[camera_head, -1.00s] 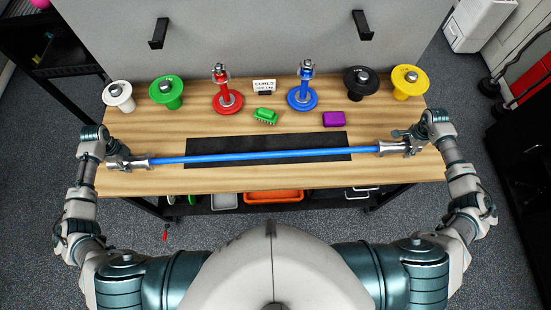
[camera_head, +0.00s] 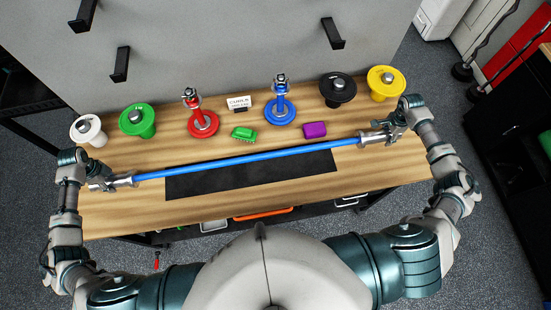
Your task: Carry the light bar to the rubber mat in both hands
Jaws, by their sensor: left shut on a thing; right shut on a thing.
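The light bar (camera_head: 250,157) has a blue shaft and silver ends. It spans above the wooden bench, sloping in the picture, with its right end higher. My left gripper (camera_head: 103,182) is shut on its left silver end. My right gripper (camera_head: 387,133) is shut on its right silver end. The black rubber mat (camera_head: 250,180) lies on the bench. The bar passes over the mat's far edge; I cannot tell how high above it the bar is.
The bench (camera_head: 110,215) is bare at front left.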

